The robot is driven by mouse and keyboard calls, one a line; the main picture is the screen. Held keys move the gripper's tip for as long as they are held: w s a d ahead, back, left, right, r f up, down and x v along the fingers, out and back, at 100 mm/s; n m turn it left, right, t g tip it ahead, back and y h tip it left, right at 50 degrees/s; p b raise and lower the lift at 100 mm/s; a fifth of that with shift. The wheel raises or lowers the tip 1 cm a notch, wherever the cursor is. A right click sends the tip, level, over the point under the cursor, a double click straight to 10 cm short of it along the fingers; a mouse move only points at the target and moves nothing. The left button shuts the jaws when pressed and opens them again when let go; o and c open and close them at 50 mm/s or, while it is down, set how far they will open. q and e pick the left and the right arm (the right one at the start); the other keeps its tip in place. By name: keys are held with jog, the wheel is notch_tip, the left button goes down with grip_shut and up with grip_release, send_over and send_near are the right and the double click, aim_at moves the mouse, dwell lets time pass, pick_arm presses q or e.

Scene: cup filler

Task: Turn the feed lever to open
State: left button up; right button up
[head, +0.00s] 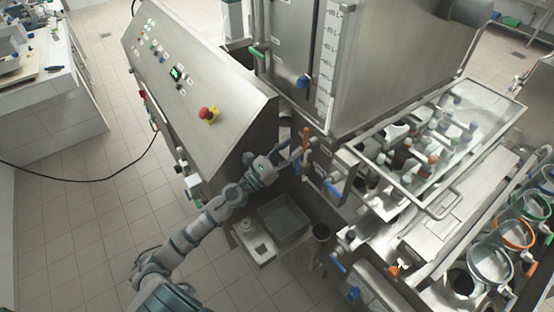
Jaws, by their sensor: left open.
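My left gripper (284,153) is open at the end of my left arm, which comes up from the lower left. It is near an upright orange lever (306,139) on the steel filling machine, just left of it. Whether the fingers touch the lever is too small to tell. A blue-handled lever (333,188) sits lower and to the right. No label shows which handle is the feed lever. My right gripper is not in view.
A sloped control panel (190,75) with a red emergency button (208,113) stands left of my gripper. A steel tank (385,60) with a level scale rises behind. A grey tray (284,222) is below. Cup rings (515,234) are at right. Tiled floor is clear at left.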

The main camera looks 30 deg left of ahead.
pick_arm(q)
jog(key=v, duration=0.6)
jog(key=shift+w+f, duration=0.1)
jog(key=shift+f, duration=0.05)
